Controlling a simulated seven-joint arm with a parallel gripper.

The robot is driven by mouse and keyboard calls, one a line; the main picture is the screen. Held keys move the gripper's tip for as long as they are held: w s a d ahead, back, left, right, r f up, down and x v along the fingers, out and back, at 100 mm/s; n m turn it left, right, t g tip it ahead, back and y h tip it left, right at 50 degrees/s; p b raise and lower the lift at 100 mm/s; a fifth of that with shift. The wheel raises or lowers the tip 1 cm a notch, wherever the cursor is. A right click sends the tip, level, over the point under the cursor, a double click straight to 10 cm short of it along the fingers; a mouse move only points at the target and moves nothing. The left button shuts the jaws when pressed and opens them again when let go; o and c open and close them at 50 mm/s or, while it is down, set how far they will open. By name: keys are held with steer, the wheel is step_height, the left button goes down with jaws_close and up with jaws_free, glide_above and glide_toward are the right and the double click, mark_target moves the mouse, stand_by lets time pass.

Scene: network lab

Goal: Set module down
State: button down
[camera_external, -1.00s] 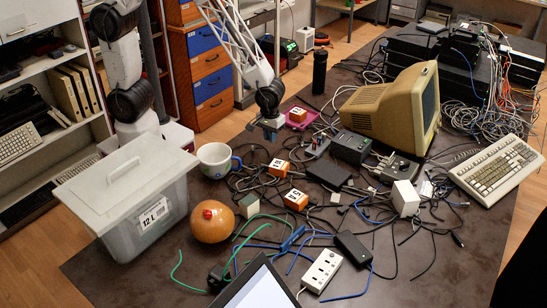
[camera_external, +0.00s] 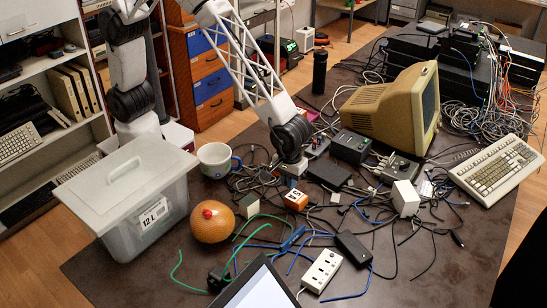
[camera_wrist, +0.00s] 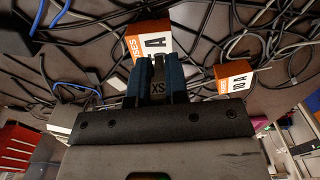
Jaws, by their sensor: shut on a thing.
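My gripper (camera_external: 292,180) is low over the cable-strewn middle of the table, just behind an orange and white box (camera_external: 296,200). In the wrist view my gripper's blue fingers (camera_wrist: 158,84) are shut on a small grey piece marked XS (camera_wrist: 158,88), which seems to be the module. Its lower end is hidden, so I cannot tell whether it touches the table. The orange and white box marked A (camera_wrist: 150,40) lies just beyond the fingertips. Another one, marked 10 A (camera_wrist: 235,77), is to the right of the fingers in the wrist view.
Cables and black adapters surround my gripper. A black box (camera_external: 328,173) and a beige monitor (camera_external: 392,107) stand to the right. A mug (camera_external: 216,160), an orange round object (camera_external: 212,222) and a lidded bin (camera_external: 140,225) are to the left. The front left table area is fairly clear.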

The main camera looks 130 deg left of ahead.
steer(key=w+d+r, duration=0.1)
steer(key=w+d, duration=0.4)
steer(key=d, duration=0.6)
steer(key=w+d, duration=0.4)
steer(key=d, duration=0.7)
steer(key=shift+w+d+r, duration=0.35)
steer(key=shift+f, duration=0.1)
steer(key=shift+f, duration=3)
steer(key=shift+f, duration=1.85)
steer(key=shift+f, duration=0.2)
